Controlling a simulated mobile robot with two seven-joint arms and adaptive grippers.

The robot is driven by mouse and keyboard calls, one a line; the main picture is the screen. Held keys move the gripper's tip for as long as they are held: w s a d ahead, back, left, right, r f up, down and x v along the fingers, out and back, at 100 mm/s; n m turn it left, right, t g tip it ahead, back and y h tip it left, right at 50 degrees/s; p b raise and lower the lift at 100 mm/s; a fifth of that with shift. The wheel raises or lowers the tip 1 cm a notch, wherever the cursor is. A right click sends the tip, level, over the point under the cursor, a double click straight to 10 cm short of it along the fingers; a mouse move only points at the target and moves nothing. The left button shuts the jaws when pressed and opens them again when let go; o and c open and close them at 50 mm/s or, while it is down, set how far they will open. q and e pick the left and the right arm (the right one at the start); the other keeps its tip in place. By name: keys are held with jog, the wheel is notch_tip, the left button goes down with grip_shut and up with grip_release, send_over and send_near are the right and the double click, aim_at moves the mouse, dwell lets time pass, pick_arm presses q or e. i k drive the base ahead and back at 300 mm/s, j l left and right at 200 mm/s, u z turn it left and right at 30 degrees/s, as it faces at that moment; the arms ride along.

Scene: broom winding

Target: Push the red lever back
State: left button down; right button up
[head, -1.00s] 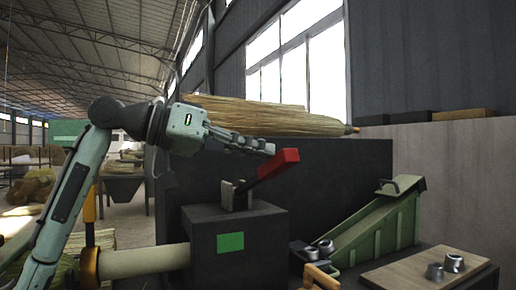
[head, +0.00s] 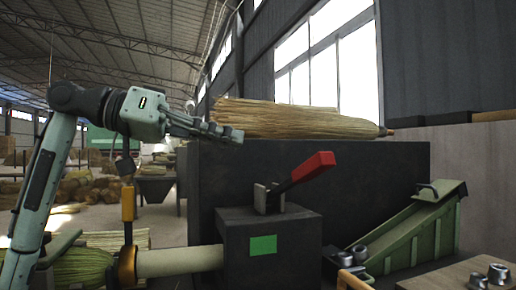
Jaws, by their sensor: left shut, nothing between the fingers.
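The red lever (head: 312,168) has a red grip on a dark rod and tilts up to the right. Its rod comes out of a metal bracket (head: 268,198) on top of a dark box (head: 240,230) with a green square on its front. My left gripper (head: 240,136) is shut and empty. It shows up and to the left of the red grip, apart from it, in front of the straw bundle. My right gripper is not in view.
A straw broom bundle (head: 300,120) lies on top of the dark machine body (head: 390,160). A green sloped chute (head: 415,228) stands at the right, with metal cups (head: 358,254) near its foot. A pale cylinder (head: 180,262) joins the box at the left.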

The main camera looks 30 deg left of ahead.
aim_at(321, 162)
jog(key=k+l, duration=0.8)
